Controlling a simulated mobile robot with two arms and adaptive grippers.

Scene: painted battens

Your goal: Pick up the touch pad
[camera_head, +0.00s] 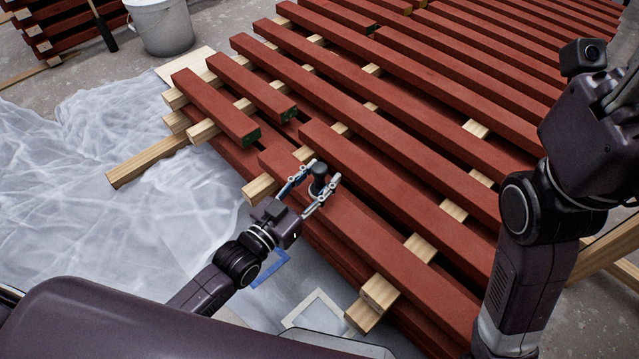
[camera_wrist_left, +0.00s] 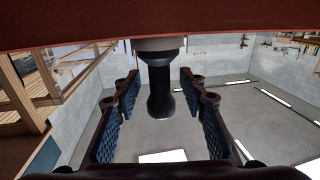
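The touch pad (camera_head: 319,181) is a small dark piece with a rounded black handle, standing on a red batten near the front of the stack. In the left wrist view the touch pad (camera_wrist_left: 160,85) shows its black handle and a pale disc against the red batten. My left gripper (camera_head: 319,173) is open, with one finger on each side of the handle. The left wrist view shows a gap between the handle and each finger pad. My right gripper (camera_head: 622,95) is raised at the right edge, partly cut off, and its fingers are unclear.
Red battens (camera_head: 400,130) lie in spaced rows on pale wooden bearers (camera_head: 150,160). Crumpled plastic sheeting (camera_head: 70,180) covers the floor at left. A grey bucket (camera_head: 162,25) stands at the back left.

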